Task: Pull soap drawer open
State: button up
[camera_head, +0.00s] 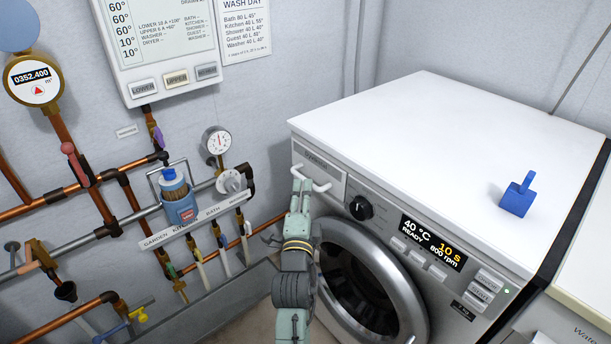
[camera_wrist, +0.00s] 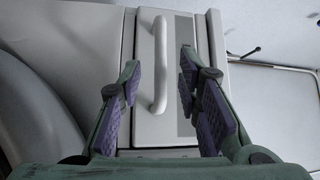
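The soap drawer (camera_head: 322,175) is at the upper left of the washing machine's front and looks closed, its front flush with the panel. Its white bar handle (camera_head: 318,187) stands out from it. In the wrist view, the drawer front (camera_wrist: 180,115) fills the middle, with the handle (camera_wrist: 160,62) running up the picture. My gripper (camera_head: 301,190) is at the drawer in the head view. In the wrist view, my gripper (camera_wrist: 160,72) is open, with one finger on each side of the handle. I see a gap between the right finger and the handle; contact on the left is unclear.
The washing machine top (camera_head: 430,130) carries a blue object (camera_head: 518,195). A dial (camera_head: 361,208) and display (camera_head: 433,242) lie right of the drawer, and the round door (camera_head: 365,285) below. Copper pipes, valves and a gauge (camera_head: 217,141) crowd the wall to the left.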

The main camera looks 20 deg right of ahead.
jog(key=p+x, duration=0.1)
jog(key=x, duration=0.4)
jog(key=shift+a, duration=0.1)
grip_shut()
dwell(0.8)
